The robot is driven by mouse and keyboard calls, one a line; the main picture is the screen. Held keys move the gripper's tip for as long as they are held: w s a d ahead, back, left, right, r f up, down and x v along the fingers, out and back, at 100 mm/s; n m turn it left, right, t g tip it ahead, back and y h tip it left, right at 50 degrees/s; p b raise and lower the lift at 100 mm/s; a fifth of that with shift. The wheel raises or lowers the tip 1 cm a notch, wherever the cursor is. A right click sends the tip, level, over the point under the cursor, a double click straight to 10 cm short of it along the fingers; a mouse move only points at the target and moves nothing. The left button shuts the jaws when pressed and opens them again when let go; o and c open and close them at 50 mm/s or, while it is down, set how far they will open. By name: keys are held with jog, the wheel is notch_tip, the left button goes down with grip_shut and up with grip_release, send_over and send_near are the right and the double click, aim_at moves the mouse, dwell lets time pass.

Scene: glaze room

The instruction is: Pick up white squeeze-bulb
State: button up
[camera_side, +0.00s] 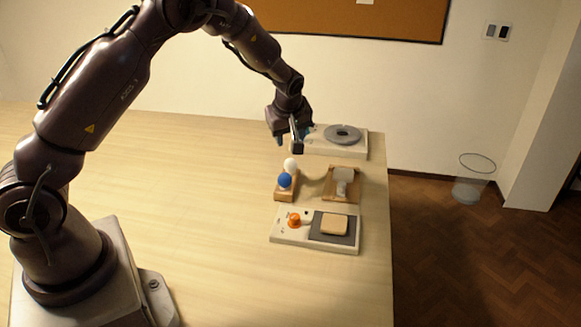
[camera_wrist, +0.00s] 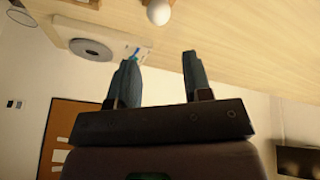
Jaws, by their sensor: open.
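The white squeeze-bulb (camera_side: 291,164) shows in the side view as a round white ball at the back of a small wooden stand (camera_side: 284,195). A blue bulb (camera_side: 285,180) stands in front of it on the same stand. My gripper (camera_side: 298,143) is above the table behind the white bulb, apart from it. In the wrist view the white bulb (camera_wrist: 159,12) is at the top edge, beyond and between my gripper's fingertips (camera_wrist: 160,58). The fingers are apart with nothing between them.
A pale device with a grey disc (camera_side: 342,134) stands at the back. A wooden tray with a pale object (camera_side: 342,182) is right of the stand. A device with an orange knob (camera_side: 294,220) and tan block (camera_side: 334,224) is in front. The table's left side is clear.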

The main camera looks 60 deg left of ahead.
aim_at(291, 161)
jog(key=shift+n, duration=0.3)
jog(key=x, duration=1.3)
jog(key=shift+d, duration=0.15)
jog(key=shift+c, duration=1.1)
